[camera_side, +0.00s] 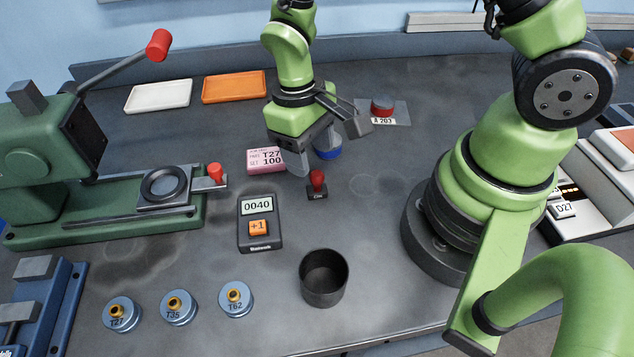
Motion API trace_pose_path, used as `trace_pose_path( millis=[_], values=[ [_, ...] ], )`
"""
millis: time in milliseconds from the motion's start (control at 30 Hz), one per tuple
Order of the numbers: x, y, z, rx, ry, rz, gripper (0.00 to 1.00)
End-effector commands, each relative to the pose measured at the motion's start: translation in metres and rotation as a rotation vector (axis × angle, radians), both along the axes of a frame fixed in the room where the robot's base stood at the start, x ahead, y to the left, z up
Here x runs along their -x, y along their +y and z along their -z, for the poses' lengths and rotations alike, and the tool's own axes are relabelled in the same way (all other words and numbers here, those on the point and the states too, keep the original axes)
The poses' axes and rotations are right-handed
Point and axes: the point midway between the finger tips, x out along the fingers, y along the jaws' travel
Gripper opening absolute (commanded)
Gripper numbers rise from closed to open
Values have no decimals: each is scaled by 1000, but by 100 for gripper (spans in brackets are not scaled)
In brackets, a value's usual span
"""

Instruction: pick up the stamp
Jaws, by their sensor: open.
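The stamp (317,182), with a red knob handle and a small dark base, stands upright on the grey bench near the middle. My gripper (322,148) is open, pointing down above and behind the stamp, with its fingers apart from it.
A counter (260,222) reading 0040 and a dark cup (324,277) are in front. A green press (100,215) fills the left. A red-topped piece (382,106) sits behind right on a grey plate.

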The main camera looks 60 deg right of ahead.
Motion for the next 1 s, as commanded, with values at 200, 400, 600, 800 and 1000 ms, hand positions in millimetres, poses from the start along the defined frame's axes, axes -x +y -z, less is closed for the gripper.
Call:
trace_pose_path(
  millis=[200,400,600,800,1000],
  values=[
    [10,1,24,1,5,-1,55],
    [15,2,49,1,1,0,55],
    [15,2,53,1,-3,0,55],
    [15,2,53,1,-2,0,32],
    [15,2,53,1,-2,0,1]
  ],
)
